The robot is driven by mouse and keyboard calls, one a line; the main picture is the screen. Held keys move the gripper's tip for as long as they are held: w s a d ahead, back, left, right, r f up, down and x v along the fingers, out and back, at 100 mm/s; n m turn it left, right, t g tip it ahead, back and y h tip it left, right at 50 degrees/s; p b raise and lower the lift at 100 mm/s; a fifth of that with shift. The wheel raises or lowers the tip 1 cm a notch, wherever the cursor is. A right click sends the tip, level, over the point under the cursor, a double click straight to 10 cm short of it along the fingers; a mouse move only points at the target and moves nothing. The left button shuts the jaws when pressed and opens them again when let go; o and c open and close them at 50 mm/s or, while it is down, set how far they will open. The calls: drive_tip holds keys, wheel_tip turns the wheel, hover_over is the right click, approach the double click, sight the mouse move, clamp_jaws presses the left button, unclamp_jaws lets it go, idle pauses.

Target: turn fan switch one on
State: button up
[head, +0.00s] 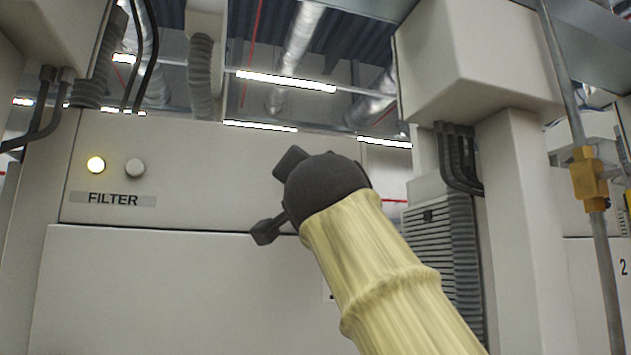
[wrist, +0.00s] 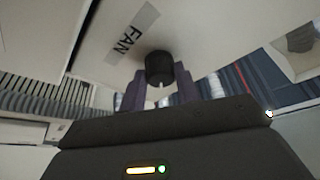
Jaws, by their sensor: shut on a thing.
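The fan switch is a round black knob (wrist: 159,66) with a pale pointer mark, on a light panel beside a grey FAN label (wrist: 132,33) in the wrist view. My gripper (wrist: 158,88) has a dark finger on each side of the knob and is shut on it. In the head view my gripper (head: 274,198) reaches up to the beige panel front, and its dark wrist hides the fan switch and its label. Whether this is switch one cannot be read from the label.
A FILTER label (head: 113,199) sits left on the same panel, below a lit yellow lamp (head: 95,165) and a pale round button (head: 135,168). A beige housing (head: 475,60), black cables (head: 458,158) and a vertical pipe (head: 600,260) stand to the right.

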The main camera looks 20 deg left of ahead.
drive_tip(key=m+h+p, duration=0.1)
drive_tip(key=m, duration=0.2)
drive_tip(key=m+g+h+p, duration=0.1)
drive_tip(key=m+p, duration=0.1)
drive_tip(key=m, duration=0.1)
drive_tip(key=m+h+p, duration=0.1)
drive_tip(key=m+p, duration=0.1)
drive_tip(key=m, duration=0.2)
drive_tip(key=shift+s+a+r+g, duration=0.15)
drive_tip(key=shift+r+g, duration=0.2)
drive_tip(key=shift+g, duration=0.05)
drive_tip(key=shift+f, duration=0.1)
drive_tip(key=o, duration=1)
drive_tip(key=shift+c, duration=0.2)
